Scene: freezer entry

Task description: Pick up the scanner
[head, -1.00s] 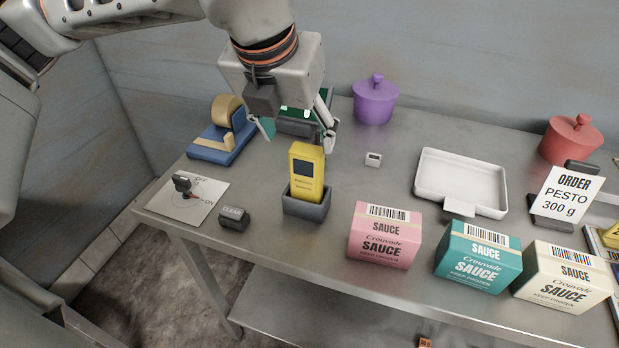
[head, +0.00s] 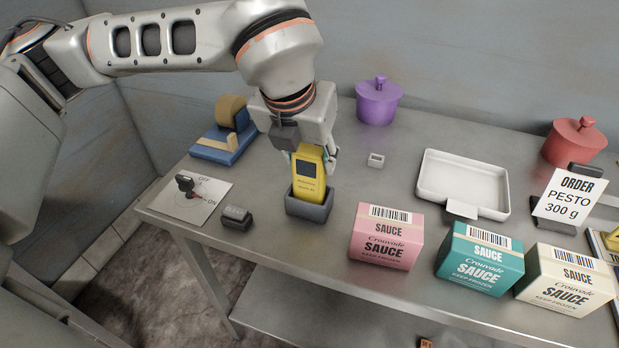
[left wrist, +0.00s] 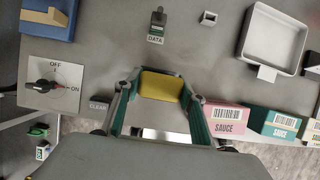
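The yellow scanner (head: 308,176) stands upright in a dark grey holder (head: 309,207) near the table's front edge. Its dark screen faces me in the head view. My left gripper (head: 312,158) is down over the scanner from behind, with a finger on each side of its upper part. In the left wrist view the scanner's yellow top (left wrist: 160,87) lies between the two teal-padded fingers. The fingers are spread and close to its sides; contact cannot be made out. My right gripper is in neither view.
A switch plate (head: 190,196) and a dark CLEAR button (head: 236,217) lie left of the holder. Pink (head: 386,237), teal (head: 478,259) and cream (head: 566,279) sauce boxes line the front right. A white tray (head: 462,176) and purple pot (head: 378,101) stand behind.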

